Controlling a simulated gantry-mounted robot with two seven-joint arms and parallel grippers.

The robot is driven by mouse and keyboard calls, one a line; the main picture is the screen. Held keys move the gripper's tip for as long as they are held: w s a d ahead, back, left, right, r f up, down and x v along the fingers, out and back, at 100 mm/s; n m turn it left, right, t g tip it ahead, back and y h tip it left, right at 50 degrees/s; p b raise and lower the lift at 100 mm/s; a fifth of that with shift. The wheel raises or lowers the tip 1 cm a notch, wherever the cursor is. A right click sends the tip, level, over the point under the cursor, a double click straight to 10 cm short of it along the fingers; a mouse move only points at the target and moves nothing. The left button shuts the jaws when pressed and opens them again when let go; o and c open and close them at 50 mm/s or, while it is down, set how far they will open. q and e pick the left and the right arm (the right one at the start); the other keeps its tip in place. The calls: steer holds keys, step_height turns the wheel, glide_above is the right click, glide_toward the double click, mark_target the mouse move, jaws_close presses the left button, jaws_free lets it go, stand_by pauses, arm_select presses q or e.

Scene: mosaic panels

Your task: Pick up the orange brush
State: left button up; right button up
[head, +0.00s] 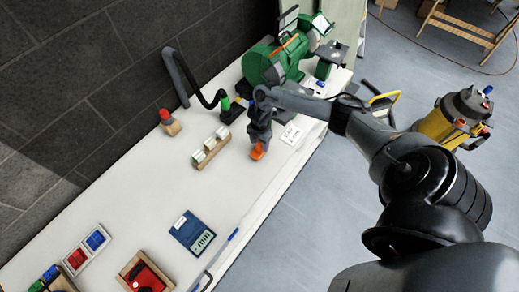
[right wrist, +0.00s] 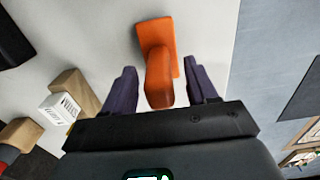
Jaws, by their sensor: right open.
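The orange brush (right wrist: 157,45) lies on the white workbench, with a flat base and a thicker rounded part toward me. In the head view only a small part of the orange brush (head: 257,152) shows below my right gripper (head: 259,140). In the right wrist view my right gripper (right wrist: 162,90) is open, one dark finger on each side of the brush's near rounded end. I see gaps between the fingers and the brush. My left gripper is not in view.
A wooden holder with white blocks (head: 210,148) stands left of my right gripper. A green machine (head: 272,64) stands behind it. A blue device (head: 192,233) and a wooden tray (head: 127,276) are nearer. White bench surface (head: 150,185) is clear between.

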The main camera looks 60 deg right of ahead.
steer(key=shift+c, duration=0.4)
jaws_close()
step_height(320, 180, up, 10)
steer(key=shift+p, duration=0.6)
